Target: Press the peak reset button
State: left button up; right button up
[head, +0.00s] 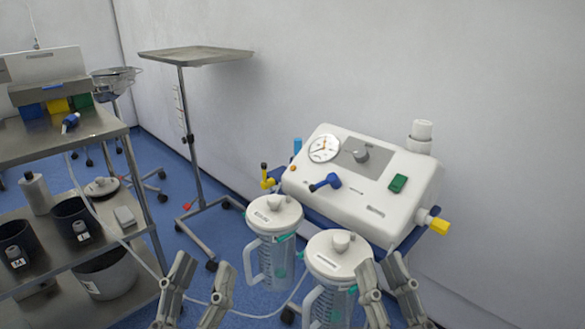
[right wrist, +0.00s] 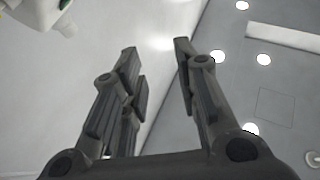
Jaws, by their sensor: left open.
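A white suction unit (head: 375,185) stands by the wall at right centre in the head view. Its sloped front has a round gauge (head: 323,148), a grey knob (head: 361,155), a blue lever (head: 326,182), a green switch (head: 398,183) and a small orange button (head: 293,169) at the left edge. I cannot read which control is marked peak reset. My left gripper (head: 202,264) is open and empty, low and left of the unit. My right gripper (head: 380,264) is open and empty, below the unit's front and apart from it; its spread fingers show in the right wrist view (right wrist: 156,48).
Two lidded suction jars (head: 275,215) (head: 338,256) stand in front of the unit, close to my grippers. A steel cart (head: 100,124) with containers is at left. A tray stand (head: 195,57) stands behind.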

grip_shut()
dwell(1.1)
